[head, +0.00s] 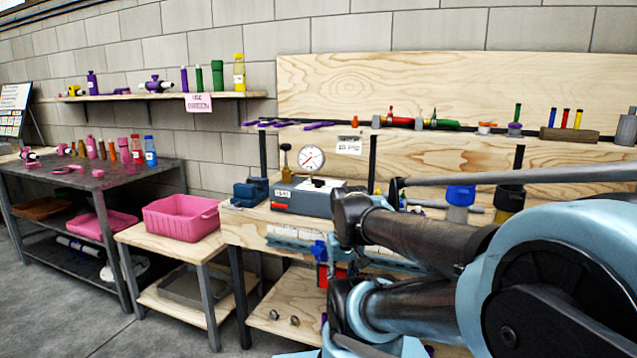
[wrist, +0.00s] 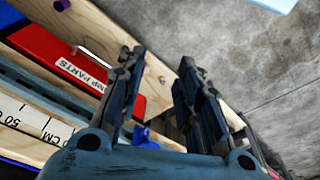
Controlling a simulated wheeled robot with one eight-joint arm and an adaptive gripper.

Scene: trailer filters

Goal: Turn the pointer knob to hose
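A grey box (head: 308,198) with a round white dial gauge (head: 311,158) above it stands on the wooden workbench in the head view. A small black part (head: 318,183) on its top may be the pointer knob; its pointing direction is too small to read. A small label (head: 283,193) is on the box's front. My gripper (wrist: 158,65) shows in the wrist view with its two dark fingers apart and nothing held between them. It points down past the bench edge, and the knob is not in that view. My arm hides the gripper in the head view.
Below my gripper are a red bin (wrist: 45,55) marked "PARTS", a ruler strip (wrist: 35,122) and concrete floor (wrist: 235,45). A pink tub (head: 181,219) stands left of the bench. A blue block (head: 250,191) and a brass-coloured piece (head: 285,160) stand near the grey box.

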